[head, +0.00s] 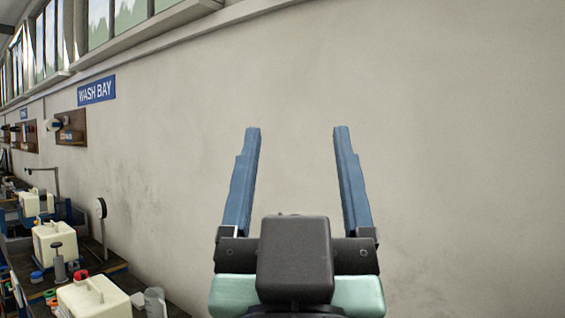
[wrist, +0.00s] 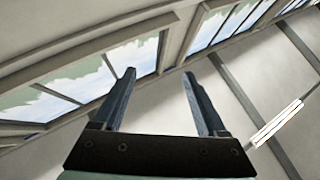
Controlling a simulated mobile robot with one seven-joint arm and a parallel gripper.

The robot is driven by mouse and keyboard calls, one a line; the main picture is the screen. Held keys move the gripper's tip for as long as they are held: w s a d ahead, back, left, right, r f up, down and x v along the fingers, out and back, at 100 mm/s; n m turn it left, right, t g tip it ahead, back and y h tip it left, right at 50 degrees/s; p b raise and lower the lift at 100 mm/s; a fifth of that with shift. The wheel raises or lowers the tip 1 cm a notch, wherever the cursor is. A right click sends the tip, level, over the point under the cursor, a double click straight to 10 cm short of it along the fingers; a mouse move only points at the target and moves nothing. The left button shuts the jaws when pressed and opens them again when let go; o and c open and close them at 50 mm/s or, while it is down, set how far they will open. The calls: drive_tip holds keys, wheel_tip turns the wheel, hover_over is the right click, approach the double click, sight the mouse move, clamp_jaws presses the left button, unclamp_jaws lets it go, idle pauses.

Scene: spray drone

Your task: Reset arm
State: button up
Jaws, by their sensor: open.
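My gripper (head: 297,130) is raised in front of a bare wall in the head view, its two blue fingers spread wide apart and pointing up. Nothing is between the fingers. In the wrist view my gripper (wrist: 160,80) also shows open and empty, with windows, ceiling beams and a lit lamp (wrist: 277,123) beyond it. No object touches the fingers in either view.
A workbench (head: 115,268) runs along the wall at the lower left, with several cream canisters (head: 55,243) and small bottles on it. A blue WASH BAY sign (head: 96,90) hangs above. The wall (head: 460,130) around my gripper looks clear.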

drive_tip(key=shift+t+y, duration=0.7)
drive_tip(key=shift+t, duration=0.1)
drive_tip(key=s+r, duration=0.1)
drive_tip(key=s+a+r, duration=0.1)
drive_tip(key=s, duration=0.1)
drive_tip(key=shift+s+a+r, duration=0.1)
drive_tip(key=shift+s+r, duration=0.05)
drive_tip(key=shift+s, duration=0.15)
